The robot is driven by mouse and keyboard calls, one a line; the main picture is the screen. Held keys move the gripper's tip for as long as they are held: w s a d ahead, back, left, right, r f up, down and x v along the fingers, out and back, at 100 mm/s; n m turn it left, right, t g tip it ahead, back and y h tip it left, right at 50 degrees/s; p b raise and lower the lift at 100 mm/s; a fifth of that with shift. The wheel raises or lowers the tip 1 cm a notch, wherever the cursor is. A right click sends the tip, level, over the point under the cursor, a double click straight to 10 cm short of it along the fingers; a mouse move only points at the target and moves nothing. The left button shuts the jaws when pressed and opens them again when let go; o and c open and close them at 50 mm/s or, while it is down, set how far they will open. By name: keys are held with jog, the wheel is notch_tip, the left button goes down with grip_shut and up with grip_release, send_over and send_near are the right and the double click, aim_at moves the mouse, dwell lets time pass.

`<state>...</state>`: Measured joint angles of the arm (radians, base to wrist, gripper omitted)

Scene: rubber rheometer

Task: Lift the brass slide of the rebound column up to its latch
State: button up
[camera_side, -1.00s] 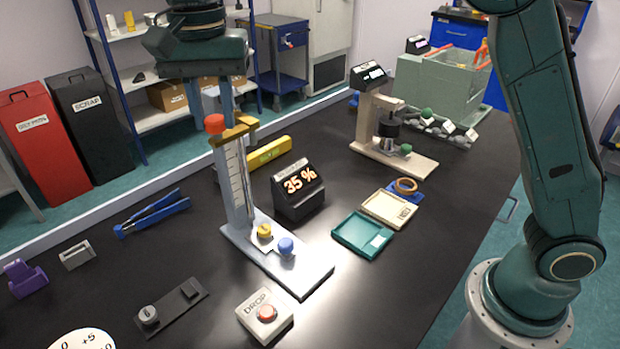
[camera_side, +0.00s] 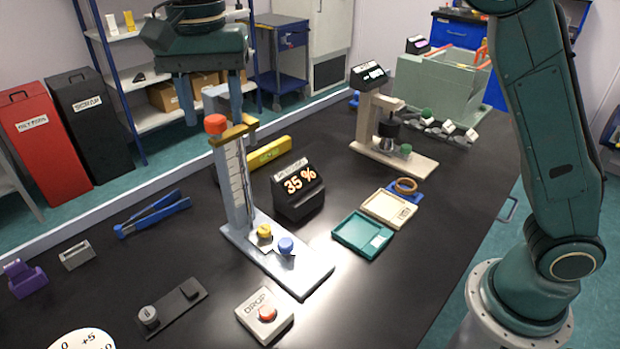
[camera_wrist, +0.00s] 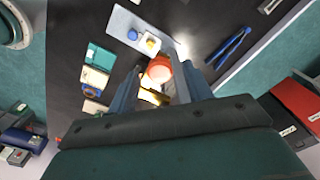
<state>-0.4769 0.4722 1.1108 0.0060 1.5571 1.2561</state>
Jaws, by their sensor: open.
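A brass piece (camera_side: 236,132), which looks like the slide, sits just below the cap and sticks out to the right. In the wrist view the brass (camera_wrist: 152,97) shows beside the red cap (camera_wrist: 160,72). My gripper (camera_side: 212,111) is open and empty, pointing down at the column top, its fingers apart on either side of the cap in the picture. Contact cannot be told. The latch cannot be made out.
Yellow (camera_side: 264,231) and blue (camera_side: 286,246) knobs sit on the column's base. A display reading 35 % (camera_side: 299,187) stands right of the column, with a teal tray (camera_side: 362,233) beyond. A DROP button box (camera_side: 265,315) lies in front; blue tongs (camera_side: 152,214) lie left.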

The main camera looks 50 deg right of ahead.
jog(key=shift+r, duration=3.65)
jog(key=shift+d+r, duration=0.1)
jog(key=shift+s+d+r, duration=0.2)
jog(key=shift+d, duration=0.25)
jog(key=s+d+n+t, duration=0.3)
jog(key=s+d+n, duration=0.2)
jog(key=s+d, duration=0.85)
jog(key=s+d+f+n+t, duration=0.2)
jog(key=s+d+f+n, duration=0.2)
jog(key=s+d+f, duration=0.4)
jog(key=s+f, duration=0.5)
jog(key=shift+d+f+t, duration=0.15)
jog(key=shift+d+t, duration=0.15)
